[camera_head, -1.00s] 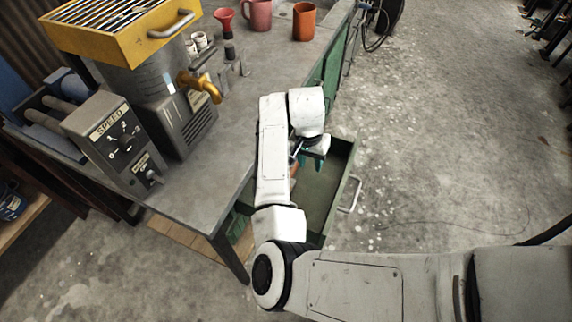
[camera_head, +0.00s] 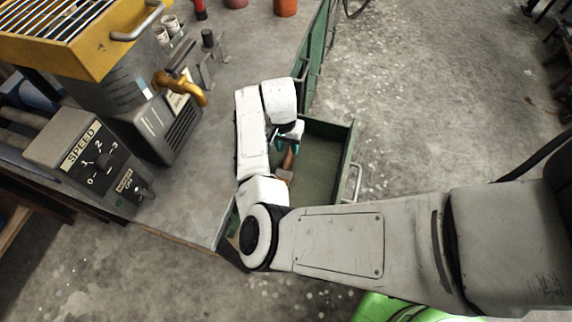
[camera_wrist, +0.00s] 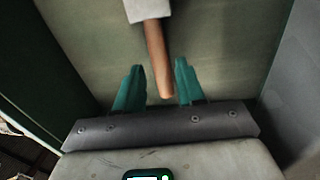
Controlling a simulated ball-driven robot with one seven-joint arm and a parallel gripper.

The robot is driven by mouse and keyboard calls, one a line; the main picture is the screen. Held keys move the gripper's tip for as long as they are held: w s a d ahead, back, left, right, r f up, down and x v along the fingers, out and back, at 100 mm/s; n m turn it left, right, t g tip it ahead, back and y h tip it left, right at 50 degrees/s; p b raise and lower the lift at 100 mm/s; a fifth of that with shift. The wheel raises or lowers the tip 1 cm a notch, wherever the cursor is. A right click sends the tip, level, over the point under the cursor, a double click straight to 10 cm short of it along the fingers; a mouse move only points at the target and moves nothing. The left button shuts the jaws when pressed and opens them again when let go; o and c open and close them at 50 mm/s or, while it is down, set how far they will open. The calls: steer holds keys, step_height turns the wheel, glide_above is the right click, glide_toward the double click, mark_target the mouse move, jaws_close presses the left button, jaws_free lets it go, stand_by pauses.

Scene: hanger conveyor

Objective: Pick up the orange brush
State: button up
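The brush has an orange-brown handle (camera_wrist: 158,62) and a pale grey block-like head (camera_wrist: 148,9). It lies in the open green drawer (camera_head: 322,165), and its handle also shows in the head view (camera_head: 289,158). My gripper (camera_wrist: 160,66) is open. In the wrist view its two teal fingers appear on either side of the handle's end, with visible gaps. The handle end points toward my gripper's palm. The height between fingers and handle cannot be told. In the head view my gripper (camera_head: 285,147) is over the drawer, partly hidden by my arm.
Drawer walls stand on both sides of my gripper in the wrist view. A grey workbench (camera_head: 225,100) borders the drawer on the left, with a yellow-topped machine (camera_head: 85,40) and a speed control box (camera_head: 90,165). A metal handle (camera_head: 353,183) is on the drawer's front. Concrete floor to the right is clear.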

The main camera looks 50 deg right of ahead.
mark_target(290, 154)
steer(key=shift+s+d+f, duration=0.1)
steer(key=shift+d+f, duration=0.05)
steer(key=shift+f, duration=1)
steer(key=shift+s+d+f, duration=0.1)
steer(key=shift+f, duration=1)
jaws_close()
